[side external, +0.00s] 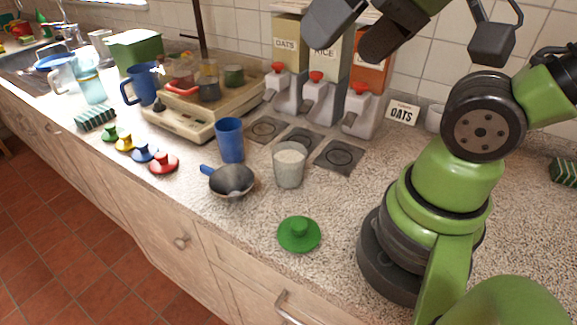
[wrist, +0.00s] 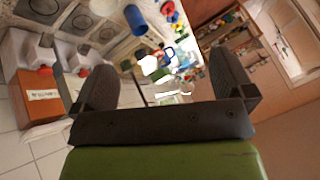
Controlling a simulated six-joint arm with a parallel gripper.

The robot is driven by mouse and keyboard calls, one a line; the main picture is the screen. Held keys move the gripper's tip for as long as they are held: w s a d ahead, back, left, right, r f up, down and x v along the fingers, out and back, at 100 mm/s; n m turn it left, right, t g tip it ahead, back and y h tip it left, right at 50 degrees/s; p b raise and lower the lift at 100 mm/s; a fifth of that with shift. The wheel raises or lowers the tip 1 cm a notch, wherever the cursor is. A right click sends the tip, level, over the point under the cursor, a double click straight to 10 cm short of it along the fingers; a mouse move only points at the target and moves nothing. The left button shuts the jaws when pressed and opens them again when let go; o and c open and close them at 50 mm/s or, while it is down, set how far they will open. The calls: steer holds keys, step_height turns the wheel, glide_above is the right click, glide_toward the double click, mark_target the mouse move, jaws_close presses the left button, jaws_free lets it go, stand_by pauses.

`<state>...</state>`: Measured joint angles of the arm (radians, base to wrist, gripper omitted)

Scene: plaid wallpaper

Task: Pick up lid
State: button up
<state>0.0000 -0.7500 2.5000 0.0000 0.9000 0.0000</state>
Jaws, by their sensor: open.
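A green round lid (side external: 299,234) with a knob on top lies on the speckled counter near its front edge in the side view. Smaller green (side external: 110,132), yellow (side external: 125,143), blue (side external: 144,152) and red (side external: 163,163) knobbed lids lie in a row further left. My gripper (side external: 347,40) is high above the counter, well above and apart from the large green lid, and partly cut off by the top edge. In the wrist view my gripper (wrist: 165,82) shows two dark fingers spread wide with nothing between them. I cannot make out the large green lid there.
A glass of pale contents (side external: 289,165), a small dark pan (side external: 232,180) and a blue cup (side external: 229,140) stand behind the green lid. Dispensers (side external: 320,92) line the wall. The counter around the lid is clear.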

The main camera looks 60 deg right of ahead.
steer(key=n+g+h, duration=0.2)
steer(key=n+g, duration=0.5)
steer(key=n, duration=2.6)
glide_above(299, 223)
steer(key=f, duration=2)
steer(key=shift+a+f, duration=0.1)
steer(key=shift+a, duration=0.25)
steer(key=shift+s+f+n, duration=0.25)
steer(key=shift+f+n, duration=0.4)
steer(key=shift+n, duration=0.25)
step_height(299, 223, down, 4)
steer(key=shift+f, duration=0.1)
steer(key=shift+w+d+f, duration=0.15)
steer(key=shift+f, duration=1.2)
steer(key=shift+w+d+f, duration=0.1)
steer(key=shift+d+f, duration=0.05)
steer(key=shift+f, duration=1.15)
steer(key=c, duration=0.8)
